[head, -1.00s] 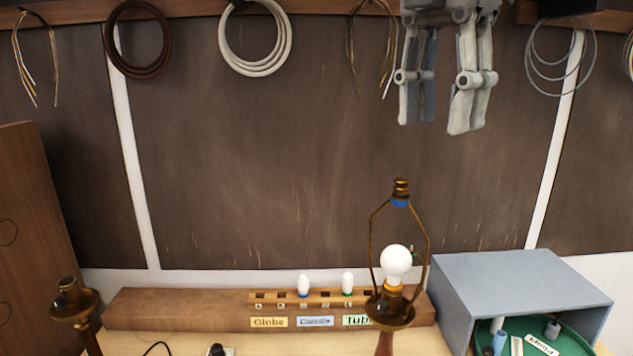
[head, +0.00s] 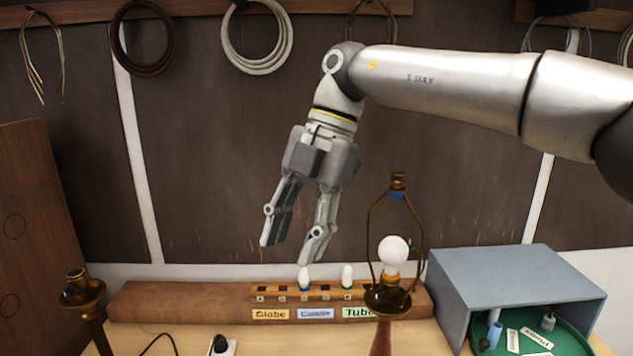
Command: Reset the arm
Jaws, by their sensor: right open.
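My right gripper (head: 283,254) is open and empty, pointing down in front of the dark wall panel. In the picture its fingertips are above the bulb rack (head: 180,303) and left of the lamp. My right arm (head: 450,85) comes in from the right across the upper part of the view. The lamp (head: 382,345) stands upright with a white globe bulb (head: 393,250) inside its brass harp (head: 424,225). My left gripper is not in view.
The rack holds two small white bulbs (head: 304,279) (head: 347,277) above Globe, Candle and Tube labels. A grey open box (head: 520,275) with a green tray (head: 575,343) stands at right. A second lamp base (head: 82,293) stands at left. Wire coils (head: 257,65) hang above.

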